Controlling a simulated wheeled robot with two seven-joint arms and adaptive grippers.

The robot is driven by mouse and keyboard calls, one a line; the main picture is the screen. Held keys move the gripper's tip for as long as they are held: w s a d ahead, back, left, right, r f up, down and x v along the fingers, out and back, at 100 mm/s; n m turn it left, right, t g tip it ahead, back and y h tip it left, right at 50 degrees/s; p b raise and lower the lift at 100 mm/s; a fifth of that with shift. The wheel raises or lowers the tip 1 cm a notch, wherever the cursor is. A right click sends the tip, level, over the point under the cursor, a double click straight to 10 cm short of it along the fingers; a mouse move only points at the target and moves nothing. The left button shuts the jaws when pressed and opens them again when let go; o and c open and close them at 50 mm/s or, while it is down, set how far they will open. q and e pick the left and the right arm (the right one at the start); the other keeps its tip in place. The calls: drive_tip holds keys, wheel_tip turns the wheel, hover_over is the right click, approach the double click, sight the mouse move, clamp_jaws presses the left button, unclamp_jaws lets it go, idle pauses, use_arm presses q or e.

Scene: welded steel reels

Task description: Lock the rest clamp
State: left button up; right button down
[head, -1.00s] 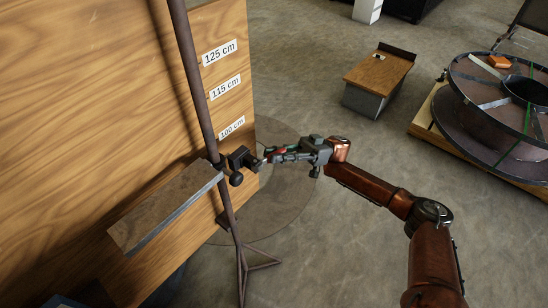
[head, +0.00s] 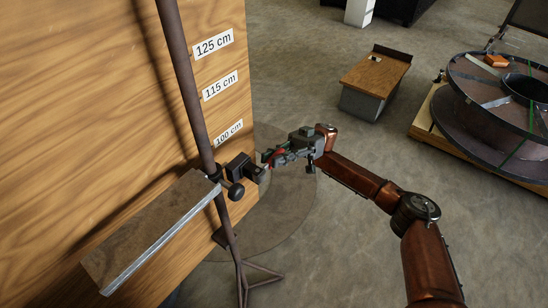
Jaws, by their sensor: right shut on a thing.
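The rest clamp (head: 239,167) is a dark block on a thin brown upright pole (head: 184,80), just below the 100 cm label. A round black knob (head: 236,192) hangs below it. The rest (head: 150,235), a flat brown slab with a bright metal edge, sits at clamp height left of the pole. My right gripper (head: 267,163) reaches in from the right, its fingers closed at the clamp's right end, where a small rounded handle part (head: 263,176) shows. The fingers partly hide what they hold. My left gripper is not in view.
A wooden board (head: 90,90) with height labels stands behind the pole. The pole's tripod foot (head: 258,275) is on the floor. A steel reel (head: 500,95) lies on a pallet at right. A low wood-topped box (head: 376,80) stands behind. The floor between is clear.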

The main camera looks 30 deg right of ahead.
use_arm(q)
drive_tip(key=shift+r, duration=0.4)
use_arm(e)
drive_tip(key=c, duration=1.8)
unclamp_jaws()
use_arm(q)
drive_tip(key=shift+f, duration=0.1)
use_arm(e)
drive_tip(key=shift+v, duration=3.75)
drive_tip(key=shift+w+a, duration=0.1)
